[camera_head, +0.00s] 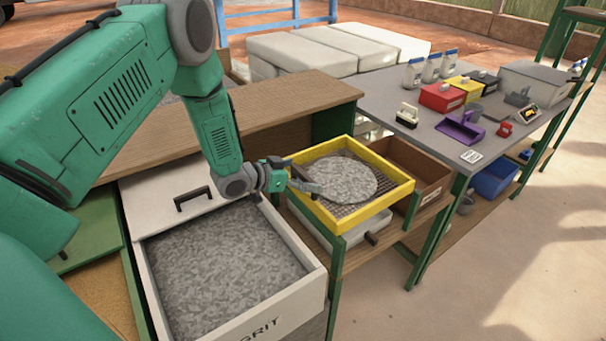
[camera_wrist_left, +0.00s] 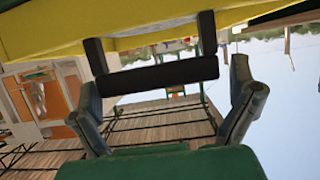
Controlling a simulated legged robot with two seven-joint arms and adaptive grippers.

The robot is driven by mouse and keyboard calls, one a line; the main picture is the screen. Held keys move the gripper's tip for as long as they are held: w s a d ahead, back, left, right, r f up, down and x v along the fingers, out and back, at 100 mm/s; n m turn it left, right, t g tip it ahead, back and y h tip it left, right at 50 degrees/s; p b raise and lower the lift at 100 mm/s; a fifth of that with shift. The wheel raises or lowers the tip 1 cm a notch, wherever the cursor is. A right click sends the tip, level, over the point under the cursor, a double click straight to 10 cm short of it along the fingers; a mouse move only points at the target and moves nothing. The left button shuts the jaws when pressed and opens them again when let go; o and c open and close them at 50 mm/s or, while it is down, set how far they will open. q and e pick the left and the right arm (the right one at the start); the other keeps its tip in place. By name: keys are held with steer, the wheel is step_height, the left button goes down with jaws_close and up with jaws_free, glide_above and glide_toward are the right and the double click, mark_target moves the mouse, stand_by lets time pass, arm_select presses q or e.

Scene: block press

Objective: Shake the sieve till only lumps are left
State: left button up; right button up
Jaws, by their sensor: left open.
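The sieve (camera_head: 377,209) has a yellow square frame and a mesh floor, with a round grey heap of grit (camera_head: 343,180) on it. Lumps cannot be told apart from fine grit. In the left wrist view, the yellow frame (camera_wrist_left: 140,38) crosses the top, and its black handle (camera_wrist_left: 165,73) lies across the space between my fingers. My left gripper (camera_head: 290,180) is at the sieve's left side, and its open fingers (camera_wrist_left: 166,88) stand either side of the handle without visibly closing on it. My right gripper is out of view.
A white-walled bin of grit (camera_head: 225,265) stands left of the sieve. A pale tray with a dark handle (camera_head: 371,239) sits beneath it. A brown box (camera_head: 430,174) is close behind on the right. The grey table (camera_head: 410,145) holds bottles, boxes and a purple scoop (camera_head: 460,129).

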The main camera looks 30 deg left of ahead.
arm_select(q)
steer(key=shift+w+d, duration=0.1)
steer(key=shift+d, duration=0.1)
steer(key=shift+c, duration=0.8)
steer(key=c, duration=1.1)
steer(key=w+r+p, duration=0.1)
steer(key=r, duration=0.2)
steer(key=w+d+r+p, duration=0.1)
steer(key=w+r+p, duration=0.1)
steer(key=r, duration=0.1)
steer(key=w+d+r+p, duration=0.1)
steer(key=r, duration=0.3)
steer(key=shift+w+r, duration=0.1)
steer(key=shift+w, duration=0.15)
steer(key=shift+c, duration=0.3)
steer(key=o, duration=1.3)
steer(key=shift+a+f+v, duration=0.1)
steer(key=shift+v, duration=1.75)
steer(key=shift+a+f+v, duration=0.1)
steer(key=shift+f+v, duration=0.05)
steer(key=shift+v, duration=1.7)
steer(key=shift+a+f+v, duration=0.1)
steer(key=shift+v, duration=1.8)
